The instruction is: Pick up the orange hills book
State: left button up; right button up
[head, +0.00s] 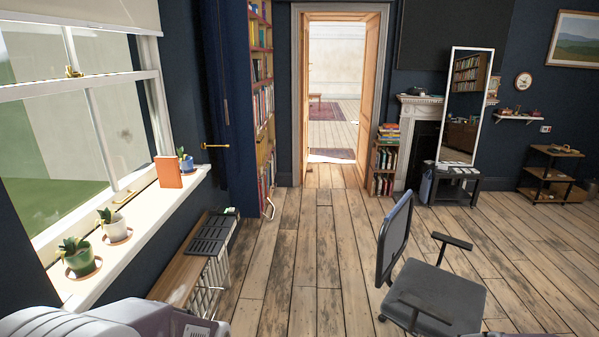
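An orange book (168,172) stands upright on the white windowsill (140,215) at the left, towards its far end. No title can be read on it at this size. A small potted plant in a blue pot (186,161) stands just behind it. Part of my own arm or body shows at the bottom left edge, but neither gripper is in view. Nothing touches the book from my side.
Potted plants in a green pot (77,256) and a white pot (113,225) stand nearer on the sill. A low bench (180,275) is below it. An office chair (430,285) stands at the right. The wooden floor (300,250) between is clear.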

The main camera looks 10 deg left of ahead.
aim_at(170, 175)
jog(key=i+u, duration=0.15)
jog(key=i, duration=0.3)
jog(key=i+l+u, duration=0.15)
jog(key=i, duration=0.3)
jog(key=i+l+u, duration=0.15)
jog(key=i, duration=0.3)
jog(key=i+l+u, duration=0.1)
jog(key=i+u, duration=0.15)
jog(key=u, duration=0.25)
jog(key=i+l+u, duration=0.2)
jog(key=u, duration=0.3)
jog(key=i+l+u, duration=0.15)
jog(key=u, duration=0.3)
jog(key=i+l+u, duration=0.1)
jog(key=l+u, duration=0.65)
jog(key=u, duration=0.25)
jog(key=i, duration=0.05)
